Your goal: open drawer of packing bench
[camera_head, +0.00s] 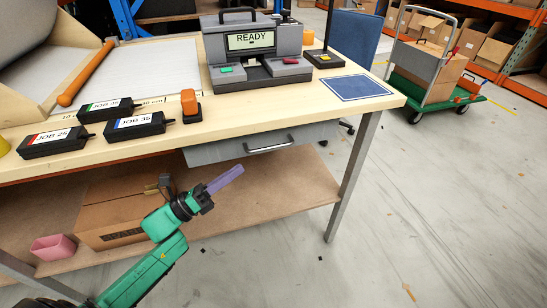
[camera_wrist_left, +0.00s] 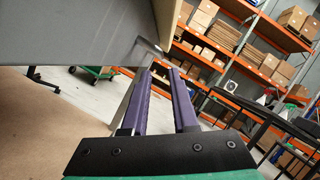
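The packing bench (camera_head: 300,115) has a pale wooden top with a grey drawer (camera_head: 225,150) under its front edge. The drawer looks shut, and its bar handle (camera_head: 269,144) is silver. My left gripper (camera_head: 238,170) is below and left of the handle, in front of the lower shelf. In the left wrist view its two purple fingers (camera_wrist_left: 160,76) are apart with nothing between them. The handle (camera_wrist_left: 148,52) shows just beyond the fingertips, beside the grey drawer front (camera_wrist_left: 70,38). My right gripper is not in view.
A cardboard box (camera_head: 115,215) and pink bin (camera_head: 54,246) sit on the lower shelf.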

